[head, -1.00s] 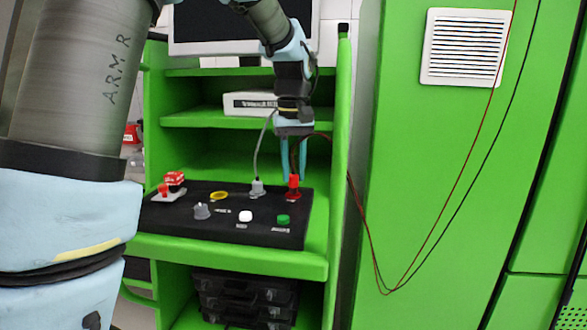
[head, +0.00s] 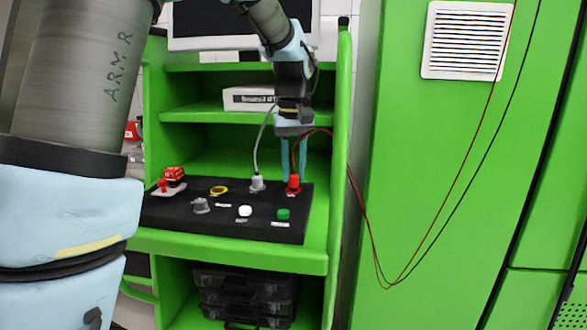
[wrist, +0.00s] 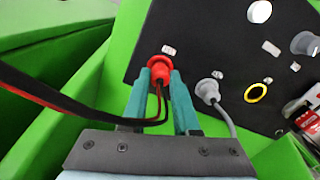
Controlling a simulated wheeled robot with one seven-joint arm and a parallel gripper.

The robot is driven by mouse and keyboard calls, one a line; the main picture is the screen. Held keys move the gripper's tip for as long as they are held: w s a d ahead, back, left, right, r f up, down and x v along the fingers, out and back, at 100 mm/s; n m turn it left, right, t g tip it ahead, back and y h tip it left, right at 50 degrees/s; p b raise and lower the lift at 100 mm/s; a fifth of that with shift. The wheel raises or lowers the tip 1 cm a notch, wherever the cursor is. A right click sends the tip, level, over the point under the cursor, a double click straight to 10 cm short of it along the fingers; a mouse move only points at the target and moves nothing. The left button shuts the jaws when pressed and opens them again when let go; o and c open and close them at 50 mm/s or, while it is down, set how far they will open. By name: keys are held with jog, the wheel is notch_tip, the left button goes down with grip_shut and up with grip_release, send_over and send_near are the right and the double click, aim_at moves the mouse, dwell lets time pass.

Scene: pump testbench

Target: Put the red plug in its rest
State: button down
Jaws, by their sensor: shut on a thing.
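The red plug (head: 293,179) stands at the back right of the black panel (head: 262,229), seated in or on a red round socket (head: 293,190). In the wrist view the red plug (wrist: 159,76) is between the teal fingertips of my gripper (wrist: 160,80), with the red socket flange (wrist: 160,61) just beyond it. My gripper (head: 294,170) is shut on the plug from above. A red and a black cable run from the plug to the left in the wrist view. The fingers hide part of the plug, and I cannot tell how deep it sits.
A grey plug with a grey cable (head: 257,182) stands to the left. A yellow ring (head: 219,190), a grey knob (head: 201,205), a white button (head: 245,211), a green button (head: 283,214) and a red switch (head: 173,177) share the panel. The cabinet's right wall (head: 341,140) is close.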

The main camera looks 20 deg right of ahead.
jog(key=shift+f, duration=0.5)
jog(key=shift+c, duration=0.9)
grip_release()
jog(key=shift+r, duration=0.2)
jog(key=shift+r+p, duration=3.4)
jog(key=shift+r, duration=0.5)
jog(key=shift+s, duration=0.1)
